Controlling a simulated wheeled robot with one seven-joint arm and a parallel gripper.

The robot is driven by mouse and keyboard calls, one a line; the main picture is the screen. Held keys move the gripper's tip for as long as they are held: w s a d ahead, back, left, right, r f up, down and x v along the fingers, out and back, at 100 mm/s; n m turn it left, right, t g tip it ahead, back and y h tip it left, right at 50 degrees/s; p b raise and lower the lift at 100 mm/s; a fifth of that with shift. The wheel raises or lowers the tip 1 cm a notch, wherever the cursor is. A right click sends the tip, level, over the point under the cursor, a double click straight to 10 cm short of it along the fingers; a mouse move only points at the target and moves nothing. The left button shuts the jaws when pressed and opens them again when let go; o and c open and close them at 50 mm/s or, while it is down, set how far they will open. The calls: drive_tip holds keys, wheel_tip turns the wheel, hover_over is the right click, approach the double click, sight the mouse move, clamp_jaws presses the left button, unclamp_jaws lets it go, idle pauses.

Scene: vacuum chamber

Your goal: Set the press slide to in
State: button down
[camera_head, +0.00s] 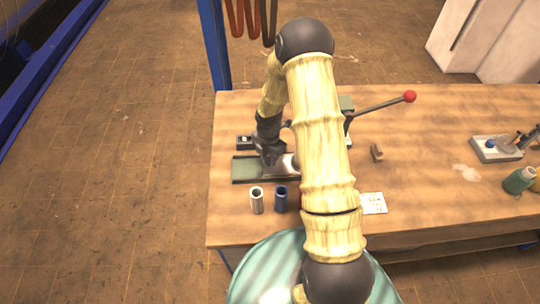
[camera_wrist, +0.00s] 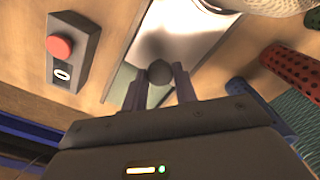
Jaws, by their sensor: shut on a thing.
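The press stands on the wooden bench, mostly hidden behind my arm; a bit of its green body (camera_head: 347,104) and its lever with a red ball (camera_head: 410,96) show. Its green base (camera_head: 245,169) sticks out left of my arm. My gripper (camera_head: 270,157) is low over this base. In the wrist view my gripper (camera_wrist: 159,76) has its two fingers on either side of a dark round knob (camera_wrist: 157,71), shut on it. A pale metal plate (camera_wrist: 184,35), seemingly the slide, lies just beyond the knob, over the green base (camera_wrist: 121,86). How far the slide sits under the press is hidden.
A button box (camera_head: 244,142) stands behind the base; its red button (camera_wrist: 61,46) shows in the wrist view. A paper card (camera_head: 373,203) and small block (camera_head: 376,152) lie to the right.

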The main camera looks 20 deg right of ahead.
drive_tip(key=shift+d+r, duration=0.1)
drive_tip(key=shift+d, duration=0.15)
drive_tip(key=c, duration=1.1)
unclamp_jaws()
drive_tip(key=shift+d, duration=0.1)
wheel_tip(320, 180, up, 17)
drive_tip(key=b, duration=0.2)
drive_tip(key=shift+r, duration=0.15)
